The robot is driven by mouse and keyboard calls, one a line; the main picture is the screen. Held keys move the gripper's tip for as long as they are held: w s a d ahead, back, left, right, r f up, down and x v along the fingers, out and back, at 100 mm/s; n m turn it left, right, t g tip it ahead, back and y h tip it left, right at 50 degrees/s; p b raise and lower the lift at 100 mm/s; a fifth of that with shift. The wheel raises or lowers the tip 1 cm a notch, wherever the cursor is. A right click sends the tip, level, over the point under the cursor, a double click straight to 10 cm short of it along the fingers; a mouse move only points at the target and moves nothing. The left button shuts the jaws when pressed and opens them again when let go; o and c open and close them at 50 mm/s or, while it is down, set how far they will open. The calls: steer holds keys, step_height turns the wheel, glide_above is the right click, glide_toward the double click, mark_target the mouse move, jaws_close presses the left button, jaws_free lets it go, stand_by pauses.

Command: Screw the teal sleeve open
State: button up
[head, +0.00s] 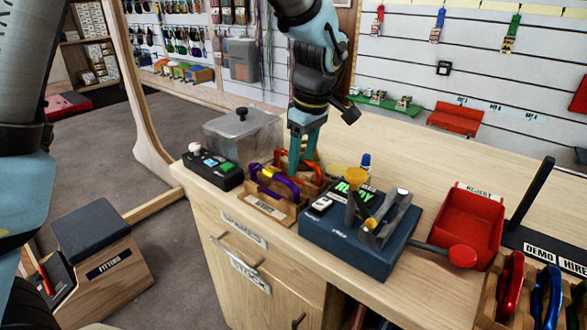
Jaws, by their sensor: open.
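A small wooden rack (265,209) with a label stands on the bench. It holds a purple carabiner (289,185) with a yellow sleeve (266,173) at the front. An orange carabiner (281,155) is behind it. My gripper (301,168) points down over the back of the rack, its teal fingers apart at the orange carabiner. The fingers cover part of that carabiner, and I cannot tell whether they touch it. I cannot make out a teal sleeve apart from the fingers; it may be hidden by them.
A blue-grey tester (338,251) with a display and upright metal jaws stands right of the rack. A black box with a green button (226,168) and a clear lidded bin (243,132) are left. A red tray (466,226) and another carabiner rack (486,312) are farther right.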

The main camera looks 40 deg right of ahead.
steer(key=shift+w+d, duration=0.2)
steer(key=shift+d, duration=0.55)
steer(key=shift+r+p, duration=0.1)
steer(key=shift+p, duration=0.25)
steer(key=shift+r+p, duration=0.9)
steer(key=shift+r, duration=0.45)
steer(key=shift+a, duration=0.1)
steer(key=shift+s+a+b, duration=0.15)
steer(key=shift+a, duration=0.4)
steer(key=shift+s+a+b, duration=0.15)
steer(key=shift+a, duration=0.35)
steer(key=shift+f, duration=0.1)
